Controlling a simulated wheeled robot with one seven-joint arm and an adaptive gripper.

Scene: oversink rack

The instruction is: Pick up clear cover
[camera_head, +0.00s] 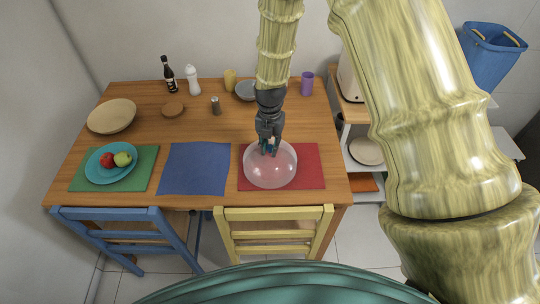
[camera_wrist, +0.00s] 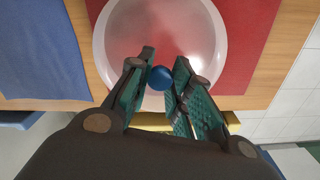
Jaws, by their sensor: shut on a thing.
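The clear cover (camera_head: 270,176) is a see-through dome with a blue knob on top. It is over the red placemat (camera_head: 312,165) at the table's right front, and nothing shows under it. My gripper (camera_head: 268,148) comes down from above and is shut on the cover's knob. In the wrist view the blue knob (camera_wrist: 160,78) sits between the green-padded fingertips, with the dome (camera_wrist: 205,35) beyond. I cannot tell whether the cover's rim touches the mat.
A blue placemat (camera_head: 194,168) lies left of the cover. A teal plate (camera_head: 97,173) with fruit sits on a green placemat (camera_head: 140,170). A bowl (camera_head: 111,116), bottles and a purple cup (camera_head: 307,84) stand farther back. Yellow (camera_head: 273,214) and blue (camera_head: 107,213) chairs line the front edge.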

